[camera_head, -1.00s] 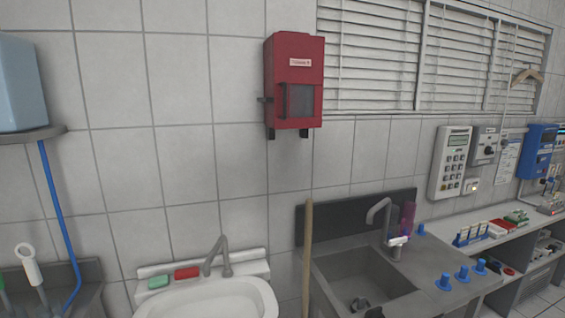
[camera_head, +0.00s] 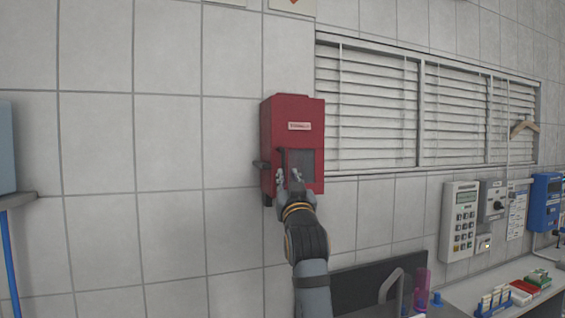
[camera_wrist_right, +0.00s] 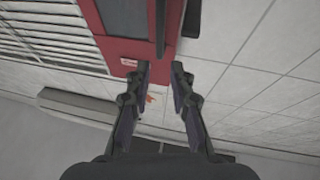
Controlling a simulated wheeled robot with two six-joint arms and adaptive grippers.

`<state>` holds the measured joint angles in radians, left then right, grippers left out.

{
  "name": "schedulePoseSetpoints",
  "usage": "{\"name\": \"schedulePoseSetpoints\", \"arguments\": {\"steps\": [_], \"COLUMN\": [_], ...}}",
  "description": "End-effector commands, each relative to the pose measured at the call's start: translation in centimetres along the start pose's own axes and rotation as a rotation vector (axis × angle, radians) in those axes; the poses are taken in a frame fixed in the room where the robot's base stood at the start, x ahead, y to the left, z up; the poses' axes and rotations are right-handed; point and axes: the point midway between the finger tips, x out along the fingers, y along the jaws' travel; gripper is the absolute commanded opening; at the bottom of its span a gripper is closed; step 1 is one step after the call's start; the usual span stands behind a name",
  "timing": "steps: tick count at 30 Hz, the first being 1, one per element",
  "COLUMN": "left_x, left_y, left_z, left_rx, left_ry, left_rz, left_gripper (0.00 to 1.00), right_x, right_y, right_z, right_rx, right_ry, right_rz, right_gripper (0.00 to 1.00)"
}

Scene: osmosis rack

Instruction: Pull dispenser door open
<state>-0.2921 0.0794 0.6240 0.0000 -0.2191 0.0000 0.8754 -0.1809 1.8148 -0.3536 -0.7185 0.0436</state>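The red dispenser (camera_head: 292,108) hangs on the tiled wall. Its front has a small white label, a dark window (camera_head: 306,162) and a dark upright handle bar, which is partly hidden behind my gripper in the head view. The door looks shut. My right gripper (camera_head: 289,177) is in front of the lower part of the door. In the right wrist view its two fingers (camera_wrist_right: 161,68) are apart and empty. The dark handle bar (camera_wrist_right: 160,28) lies just beyond the fingertips, about in line with the gap. I cannot tell whether they touch it. My left gripper is out of view.
A window with white blinds (camera_head: 370,110) is right of the dispenser. A sink tap (camera_head: 392,284) is below right. A keypad unit (camera_head: 461,222) hangs farther right.

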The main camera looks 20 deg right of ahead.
Motion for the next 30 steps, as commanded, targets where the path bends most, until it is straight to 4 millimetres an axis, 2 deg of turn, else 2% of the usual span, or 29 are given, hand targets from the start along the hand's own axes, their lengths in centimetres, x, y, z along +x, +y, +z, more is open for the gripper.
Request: {"name": "schedulePoseSetpoints", "arguments": {"steps": [4, 7, 12, 15, 19, 28, 30], "left_x": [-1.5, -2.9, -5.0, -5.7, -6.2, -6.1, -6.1], "left_y": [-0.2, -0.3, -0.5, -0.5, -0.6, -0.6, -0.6], "left_z": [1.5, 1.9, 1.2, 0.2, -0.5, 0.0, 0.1], "left_rx": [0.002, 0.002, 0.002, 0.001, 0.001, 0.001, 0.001], "left_ry": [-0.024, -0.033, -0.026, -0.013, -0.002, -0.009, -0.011], "left_rz": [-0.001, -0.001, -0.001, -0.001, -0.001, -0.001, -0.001], "left_gripper": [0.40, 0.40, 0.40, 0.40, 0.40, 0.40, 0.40], "right_x": [1.9, 4.1, 7.7, 9.2, 10.2, 10.4, 10.4], "right_y": [0.0, 0.0, 0.1, 0.1, 0.0, 0.0, 0.0], "right_z": [-0.4, -0.6, -0.5, -0.3, -0.1, 0.2, 0.2], "right_rx": [-0.003, -0.004, -0.003, -0.003, -0.002, -0.001, -0.001], "right_ry": [-0.003, -0.004, -0.005, -0.004, -0.003, -0.003, -0.003], "right_rz": [0.000, 0.000, 0.000, 0.001, 0.001, 0.000, 0.000], "right_gripper": [0.22, 0.22, 0.22, 0.22, 0.22, 0.22, 0.13]}}
